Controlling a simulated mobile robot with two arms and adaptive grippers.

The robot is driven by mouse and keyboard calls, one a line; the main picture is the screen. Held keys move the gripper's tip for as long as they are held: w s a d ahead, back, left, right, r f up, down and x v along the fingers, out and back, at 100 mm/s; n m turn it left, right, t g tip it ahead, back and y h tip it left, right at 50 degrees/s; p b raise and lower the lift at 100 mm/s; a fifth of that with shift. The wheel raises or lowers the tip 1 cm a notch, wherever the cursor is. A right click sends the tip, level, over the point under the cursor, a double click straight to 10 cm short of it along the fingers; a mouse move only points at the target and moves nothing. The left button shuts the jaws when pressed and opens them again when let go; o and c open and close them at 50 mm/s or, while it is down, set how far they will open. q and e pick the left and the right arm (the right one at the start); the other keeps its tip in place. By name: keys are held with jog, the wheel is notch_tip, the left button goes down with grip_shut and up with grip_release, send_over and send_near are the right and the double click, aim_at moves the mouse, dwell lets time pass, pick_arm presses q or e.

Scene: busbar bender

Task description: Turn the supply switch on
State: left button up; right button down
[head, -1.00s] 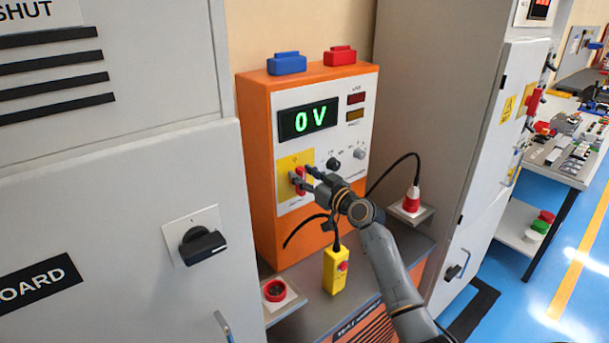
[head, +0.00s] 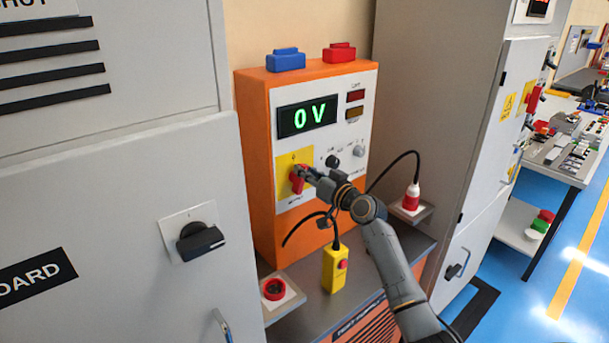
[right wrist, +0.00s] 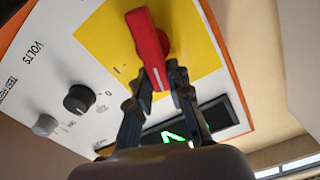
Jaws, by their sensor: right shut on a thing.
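The supply switch is a red rotary handle (head: 297,179) on a yellow plate (head: 284,162) on the front of an orange and white supply unit (head: 258,160). The unit's green display (head: 308,117) reads 0 V. My right gripper (head: 302,174) is at the handle. In the right wrist view the red handle (right wrist: 148,45) sits between the fingertips of my right gripper (right wrist: 162,82), which are shut on its end. The fingers partly hide the handle in the head view. My left gripper is not in view.
A red plug (head: 411,197) with a black cable is to the right. Grey cabinets (head: 130,170) flank the unit, the left one with a black rotary handle (head: 200,241).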

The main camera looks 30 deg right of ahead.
jog(key=shift+d+f+m, duration=0.35)
jog(key=shift+f+m, duration=0.1)
jog(key=shift+m, duration=1.95)
jog(key=shift+d+f+m, duration=0.3)
jog(key=shift+f+m, duration=0.1)
jog(key=shift+m, duration=2)
jog(key=shift+d+f+m, duration=0.35)
jog(key=shift+f+m, duration=0.1)
jog(key=shift+m, duration=1.95)
jog(key=shift+f, duration=0.1)
jog(key=c, duration=1.2)
grip_release()
jog(key=s, duration=0.8)
jog(key=s+d, duration=0.1)
jog(key=s, duration=0.3)
jog(key=shift+w+f, duration=0.1)
